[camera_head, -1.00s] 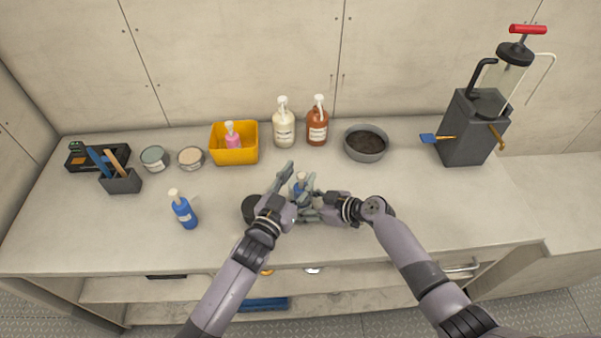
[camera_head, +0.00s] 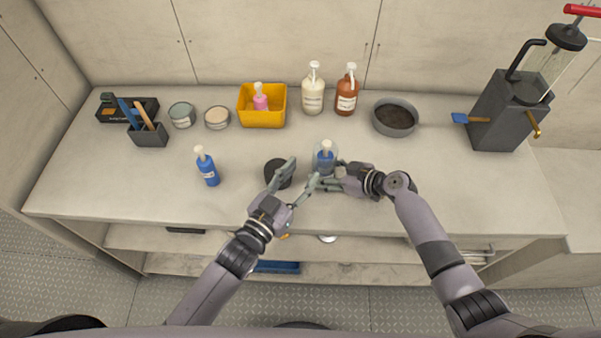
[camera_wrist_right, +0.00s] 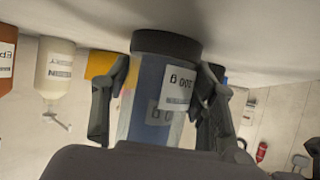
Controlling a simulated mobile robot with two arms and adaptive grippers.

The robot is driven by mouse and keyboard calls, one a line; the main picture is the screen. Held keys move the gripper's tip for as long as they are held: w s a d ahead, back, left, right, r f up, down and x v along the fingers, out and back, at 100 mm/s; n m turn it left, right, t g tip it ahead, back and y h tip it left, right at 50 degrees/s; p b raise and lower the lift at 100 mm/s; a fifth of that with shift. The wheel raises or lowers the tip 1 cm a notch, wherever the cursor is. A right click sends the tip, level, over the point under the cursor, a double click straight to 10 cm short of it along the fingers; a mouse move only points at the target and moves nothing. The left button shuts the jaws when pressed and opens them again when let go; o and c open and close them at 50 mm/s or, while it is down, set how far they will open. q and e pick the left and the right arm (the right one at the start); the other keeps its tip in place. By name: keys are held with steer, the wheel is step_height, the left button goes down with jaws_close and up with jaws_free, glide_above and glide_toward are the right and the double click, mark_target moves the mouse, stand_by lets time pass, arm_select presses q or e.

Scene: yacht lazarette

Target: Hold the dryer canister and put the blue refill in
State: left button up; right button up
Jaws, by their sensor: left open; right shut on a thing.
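The clear dryer canister (camera_head: 317,168) stands on the counter near its middle. In the right wrist view the canister (camera_wrist_right: 187,62) appears upside down, with a dark base and a "200 g" label. The blue refill (camera_head: 325,162), with a pale top, appears to be inside it; blue also shows through the clear wall in the right wrist view (camera_wrist_right: 150,125). My right gripper (camera_wrist_right: 160,90) is shut around the canister from the right. My left gripper (camera_head: 302,173) is open and empty, just left of the canister. A round black lid (camera_head: 276,173) lies behind its fingers, partly hidden.
A blue pump bottle (camera_head: 208,170) stands at left. Behind are a yellow bin (camera_head: 262,118), a cream bottle (camera_head: 313,97), a brown bottle (camera_head: 346,96) and a grey bowl (camera_head: 395,119). A grey dispenser block (camera_head: 497,115) stands at right. The front strip is fairly clear.

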steer(key=o, duration=1.1)
steer(key=v, duration=1)
steer(key=shift+s+d+r, duration=0.1)
steer(key=shift+s+d, duration=0.1)
steer(key=shift+d, duration=0.05)
steer(key=shift+s+d+r, duration=0.35)
steer(key=shift+d+r, duration=0.05)
steer(key=shift+d, duration=0.05)
